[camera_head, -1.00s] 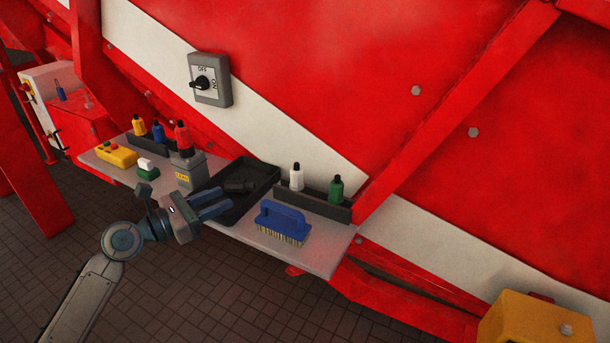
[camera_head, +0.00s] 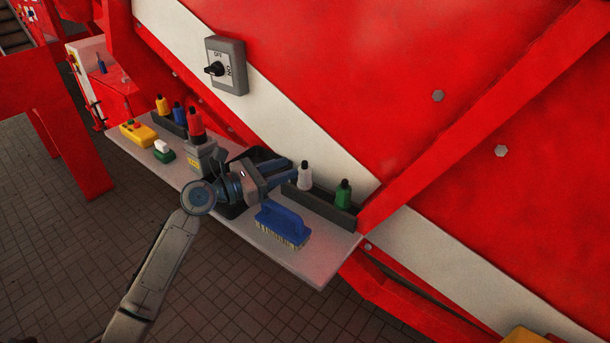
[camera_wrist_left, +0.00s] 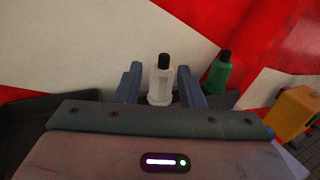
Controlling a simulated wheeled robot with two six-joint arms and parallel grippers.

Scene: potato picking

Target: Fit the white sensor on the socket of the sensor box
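The white sensor (camera_head: 304,177), with a black cap, stands upright in a dark rack at the right part of the shelf. My left gripper (camera_head: 288,171) is open and empty, its fingers pointing at the white sensor from the left. In the left wrist view the white sensor (camera_wrist_left: 160,84) appears between the two open fingers (camera_wrist_left: 160,86); I cannot tell whether they reach around it. The grey sensor box (camera_head: 201,159) with a yellow label stands left of the gripper. A red sensor (camera_head: 195,124) shows at its top; whether it sits on the box or behind is unclear. My right gripper is out of view.
A green sensor (camera_head: 343,193) stands in the same rack (camera_head: 325,205), right of the white one. A blue brush (camera_head: 282,222) lies in front. Yellow and blue sensors, a yellow control box (camera_head: 138,132) and a green-white block (camera_head: 163,151) are left.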

